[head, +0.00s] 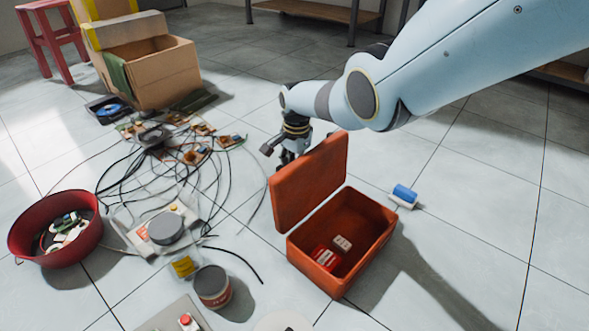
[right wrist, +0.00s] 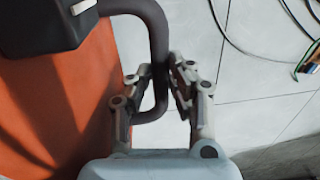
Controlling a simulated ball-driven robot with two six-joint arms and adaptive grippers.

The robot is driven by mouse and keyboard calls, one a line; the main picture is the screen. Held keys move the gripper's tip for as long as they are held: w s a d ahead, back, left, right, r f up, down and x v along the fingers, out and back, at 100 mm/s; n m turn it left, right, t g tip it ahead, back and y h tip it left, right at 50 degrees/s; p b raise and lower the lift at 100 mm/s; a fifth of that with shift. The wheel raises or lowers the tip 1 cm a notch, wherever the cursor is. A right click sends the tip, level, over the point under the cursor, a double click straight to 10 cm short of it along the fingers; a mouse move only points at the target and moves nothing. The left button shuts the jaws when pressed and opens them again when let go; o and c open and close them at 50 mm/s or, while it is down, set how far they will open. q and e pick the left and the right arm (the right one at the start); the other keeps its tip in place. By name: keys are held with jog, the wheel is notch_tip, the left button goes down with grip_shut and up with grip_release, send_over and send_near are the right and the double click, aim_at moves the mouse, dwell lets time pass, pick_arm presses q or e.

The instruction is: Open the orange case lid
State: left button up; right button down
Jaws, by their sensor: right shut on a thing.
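The orange case (head: 375,232) stands open on the tiled floor. Its lid (head: 308,182) is swung up to the left and stands steeply tilted, near upright. A red item (head: 326,258) and a small pale item (head: 342,243) lie inside. My right gripper (head: 287,155) is at the outer side of the lid, partly hidden behind it in the head view. In the right wrist view, my right gripper (right wrist: 160,68) is shut on the dark curved handle (right wrist: 152,20) beside the orange lid surface (right wrist: 50,110). My left gripper is not in view.
Left of the case lie tangled black cables (head: 165,185) and circuit boards (head: 197,153). A red bowl (head: 22,222), a can (head: 213,288) and a cardboard box (head: 165,80) stand around. A blue-and-white roller (head: 404,195) lies right of the case. Floor further right is clear.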

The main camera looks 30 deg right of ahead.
jog(key=shift+w+a+r, duration=0.1)
jog(key=shift+w+r, duration=0.3)
jog(key=shift+w, duration=0.1)
jog(key=c, duration=1.2)
grip_release()
jog(key=shift+s, duration=0.1)
jog(key=shift+s+f, duration=0.15)
jog(key=r, duration=1.2)
jog(key=shift+s, duration=0.4)
